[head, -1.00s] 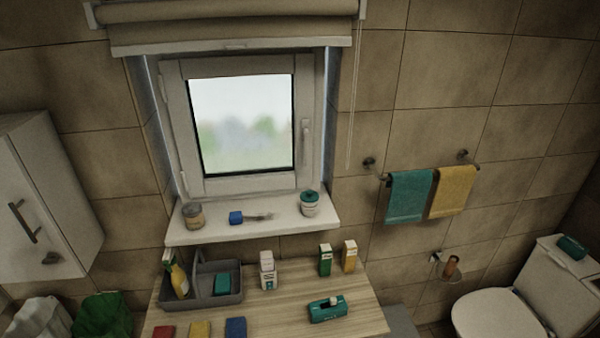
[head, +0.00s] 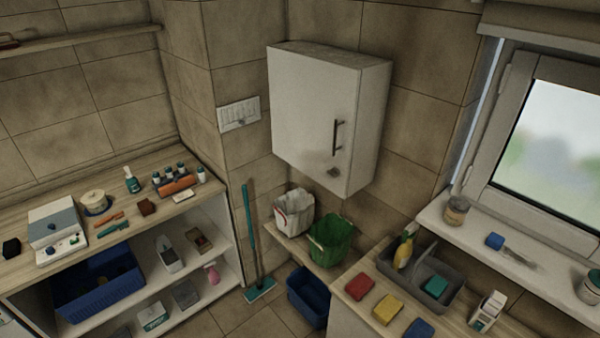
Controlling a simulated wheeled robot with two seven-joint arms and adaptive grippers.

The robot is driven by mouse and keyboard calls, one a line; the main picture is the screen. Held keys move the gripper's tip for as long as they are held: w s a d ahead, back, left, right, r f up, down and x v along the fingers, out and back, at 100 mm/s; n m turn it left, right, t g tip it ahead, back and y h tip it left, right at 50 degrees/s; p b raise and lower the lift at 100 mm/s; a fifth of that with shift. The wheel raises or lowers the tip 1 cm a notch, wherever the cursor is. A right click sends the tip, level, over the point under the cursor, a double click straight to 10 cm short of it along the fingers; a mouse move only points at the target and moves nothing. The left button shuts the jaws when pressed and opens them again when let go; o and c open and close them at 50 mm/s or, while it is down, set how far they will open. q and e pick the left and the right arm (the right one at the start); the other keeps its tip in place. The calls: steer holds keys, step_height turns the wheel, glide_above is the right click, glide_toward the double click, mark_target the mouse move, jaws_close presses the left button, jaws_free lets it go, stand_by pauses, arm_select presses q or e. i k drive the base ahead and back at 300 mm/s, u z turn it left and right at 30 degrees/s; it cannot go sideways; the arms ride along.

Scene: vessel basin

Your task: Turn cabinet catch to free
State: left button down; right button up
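The white wall cabinet (head: 315,115) hangs in the corner, left of the window, with its door closed. A dark vertical bar handle (head: 337,136) is on the right part of the door. The small dark catch (head: 333,172) sits below the handle, near the door's lower edge. It is too small to tell clearly which way it is turned. Neither of my grippers shows in the head view.
Below the cabinet are a white bin (head: 294,214), a green bin (head: 331,240) and a blue bin (head: 309,296). A green mop (head: 250,240) leans nearby. A grey caddy (head: 437,290) and sponges stand on the counter at right. Stocked shelves (head: 190,250) stand at left.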

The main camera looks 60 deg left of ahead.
mark_target(334, 171)
steer(key=u, duration=1.6)
